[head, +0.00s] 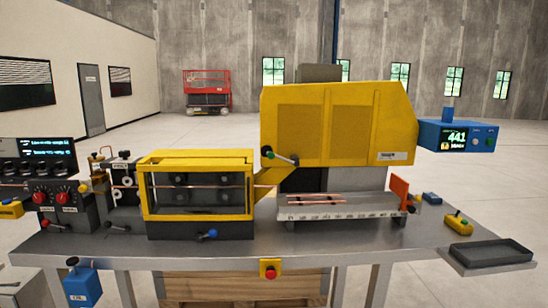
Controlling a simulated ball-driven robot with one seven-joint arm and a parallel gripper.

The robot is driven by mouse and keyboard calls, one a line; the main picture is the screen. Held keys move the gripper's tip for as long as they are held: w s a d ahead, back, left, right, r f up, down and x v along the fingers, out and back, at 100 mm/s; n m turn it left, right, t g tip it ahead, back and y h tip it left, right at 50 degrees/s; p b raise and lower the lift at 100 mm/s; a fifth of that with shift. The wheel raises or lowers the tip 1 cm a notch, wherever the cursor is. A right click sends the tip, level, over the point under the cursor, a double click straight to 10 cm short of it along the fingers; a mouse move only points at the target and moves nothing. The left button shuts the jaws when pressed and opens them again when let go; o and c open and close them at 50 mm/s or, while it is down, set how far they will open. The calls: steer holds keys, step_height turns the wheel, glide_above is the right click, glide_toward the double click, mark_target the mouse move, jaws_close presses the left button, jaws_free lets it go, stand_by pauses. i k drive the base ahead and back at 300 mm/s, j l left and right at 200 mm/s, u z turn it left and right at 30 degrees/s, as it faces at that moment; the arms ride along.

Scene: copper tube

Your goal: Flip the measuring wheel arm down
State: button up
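I cannot tell for sure which part is the measuring wheel arm. A black unit (122,207) with small pale wheels (127,182) stands on the bench left of the yellow guarded box (197,158). A thin copper tube (222,187) runs through the guarded box. My gripper is not in view.
Copper pieces (316,200) lie on a grey shelf under the housing. A control panel (62,200) with red knobs stands at the left. A red-button box (270,269) hangs on the bench front. A dark tray (490,252) sits at the right. Front bench top (330,240) is mostly clear.

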mark_target(266, 152)
steer(key=i+z, duration=0.1)
steer(key=i, duration=0.5)
steer(key=i+z, duration=0.1)
steer(key=i, duration=0.45)
steer(key=i+z, duration=0.1)
steer(key=i, duration=0.5)
steer(key=i+j+z, duration=0.15)
steer(key=i, duration=0.4)
steer(key=i+j+z, duration=0.1)
steer(key=i, duration=0.5)
